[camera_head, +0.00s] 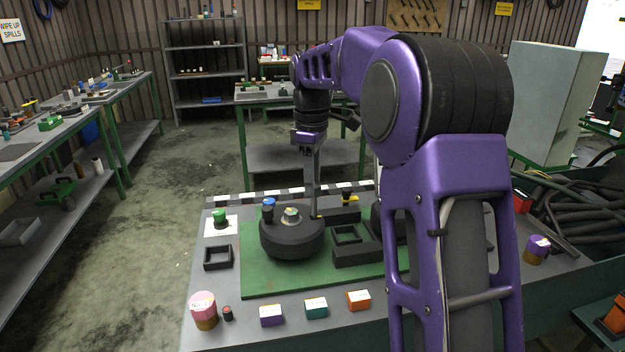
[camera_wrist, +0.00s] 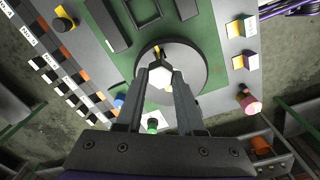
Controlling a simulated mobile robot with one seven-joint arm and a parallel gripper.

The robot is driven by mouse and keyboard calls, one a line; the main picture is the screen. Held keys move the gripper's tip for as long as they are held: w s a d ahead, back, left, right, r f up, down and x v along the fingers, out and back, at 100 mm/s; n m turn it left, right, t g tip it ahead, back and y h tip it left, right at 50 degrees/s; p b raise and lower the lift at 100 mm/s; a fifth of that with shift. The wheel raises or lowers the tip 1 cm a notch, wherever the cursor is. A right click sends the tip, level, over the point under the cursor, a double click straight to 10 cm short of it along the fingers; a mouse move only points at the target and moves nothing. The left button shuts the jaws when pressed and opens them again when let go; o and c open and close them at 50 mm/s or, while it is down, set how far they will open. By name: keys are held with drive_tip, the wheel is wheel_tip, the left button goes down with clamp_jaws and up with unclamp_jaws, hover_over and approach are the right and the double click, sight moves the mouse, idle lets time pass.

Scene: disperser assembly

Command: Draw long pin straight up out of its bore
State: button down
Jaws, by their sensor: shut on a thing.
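A dark round disc body (camera_head: 291,240) lies on the green mat (camera_head: 262,280), with a pale, green-tinged hub (camera_head: 290,214) at its middle. My gripper (camera_head: 314,212) points down at the disc's right rear edge in the head view. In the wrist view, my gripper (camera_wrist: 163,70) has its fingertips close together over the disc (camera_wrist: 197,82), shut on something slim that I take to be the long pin. The pin is mostly hidden by the fingers, and its bore cannot be seen. A pale and yellowish patch shows just past the fingertips.
A blue-topped dark peg (camera_head: 268,210) stands close by the disc's left rear. A green knob (camera_head: 220,216) sits on a white square at the left. Dark open trays (camera_head: 218,258) flank the disc, and small labelled blocks (camera_head: 316,307) line the front.

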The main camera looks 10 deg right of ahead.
drive_tip(key=shift+r+p, duration=1.75)
drive_tip(key=shift+r, duration=0.2)
